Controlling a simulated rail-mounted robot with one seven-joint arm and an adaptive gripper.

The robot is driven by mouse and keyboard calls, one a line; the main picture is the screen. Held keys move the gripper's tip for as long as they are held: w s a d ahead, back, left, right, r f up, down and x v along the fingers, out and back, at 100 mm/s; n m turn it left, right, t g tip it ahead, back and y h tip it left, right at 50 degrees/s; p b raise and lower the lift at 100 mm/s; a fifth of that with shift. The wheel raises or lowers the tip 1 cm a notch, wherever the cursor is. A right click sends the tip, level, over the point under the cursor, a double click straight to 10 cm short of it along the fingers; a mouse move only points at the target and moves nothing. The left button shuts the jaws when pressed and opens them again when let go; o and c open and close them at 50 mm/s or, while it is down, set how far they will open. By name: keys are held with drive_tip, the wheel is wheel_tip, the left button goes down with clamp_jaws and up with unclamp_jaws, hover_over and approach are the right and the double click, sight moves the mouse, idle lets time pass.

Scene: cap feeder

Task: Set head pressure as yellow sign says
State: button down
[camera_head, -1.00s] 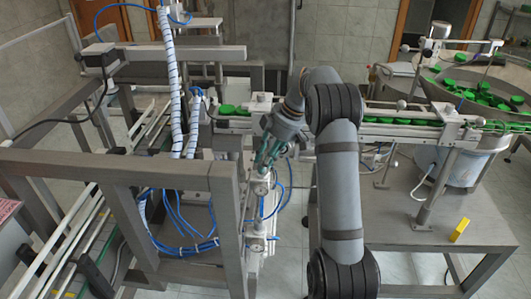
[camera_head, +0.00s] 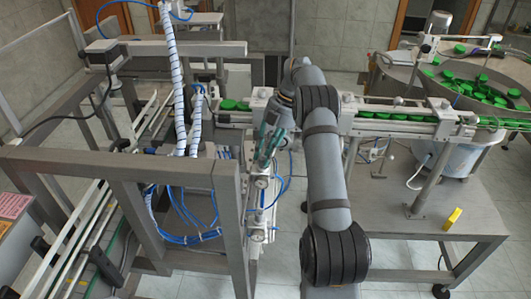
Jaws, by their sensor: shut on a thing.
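My gripper (camera_head: 266,158), with teal fingers, points down at the pneumatic fittings on the right side of the grey frame. It is shut on a small part there, probably a regulator knob, which the fingers mostly hide. A small round pressure gauge (camera_head: 262,181) sits just below the fingertips. A second round gauge (camera_head: 257,235) is lower on the same column. Their readings are too small to make out. At the left edge a sign panel (camera_head: 14,206) shows pink and yellowish areas; its text is unreadable.
Blue air hoses (camera_head: 190,238) loop beside the gauges. A conveyor with green caps (camera_head: 398,115) runs behind my arm to the cap bowl (camera_head: 440,90) at right. A yellow block (camera_head: 452,218) stands on the grey table (camera_head: 400,205). Floor is open between frame and table.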

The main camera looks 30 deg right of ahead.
drive_tip(key=shift+a, duration=0.35)
drive_tip(key=c, duration=1.5)
unclamp_jaws()
drive_tip(key=shift+s+a, duration=0.1)
drive_tip(key=shift+c, duration=0.2)
drive_tip(key=shift+d, duration=0.25)
